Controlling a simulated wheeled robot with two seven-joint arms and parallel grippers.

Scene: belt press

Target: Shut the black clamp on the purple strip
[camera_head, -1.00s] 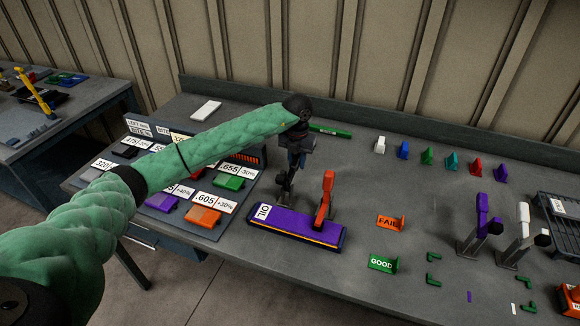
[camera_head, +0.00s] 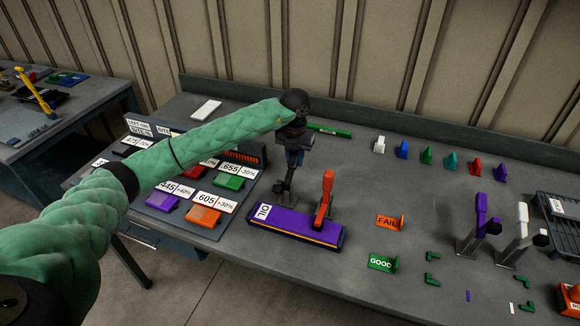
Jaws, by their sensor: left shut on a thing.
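The purple strip (camera_head: 290,225) lies on the bench with a white OIL label at its left end and a thin orange line along it. The black clamp (camera_head: 284,188) stands at the strip's back edge, left of the red-orange clamp (camera_head: 324,200). My left gripper (camera_head: 292,170) reaches down from above and is shut on the black clamp's handle. The dark fingers and dark clamp blend, so the exact grip and the clamp's contact with the strip are hard to tell. My right gripper is not in view.
A board of labelled colour blocks (camera_head: 205,215) lies to the left. FAIL (camera_head: 390,222) and GOOD (camera_head: 383,263) signs stand right of the strip. Purple (camera_head: 481,215) and white (camera_head: 522,225) levered tools stand farther right. A green bar (camera_head: 330,130) lies behind.

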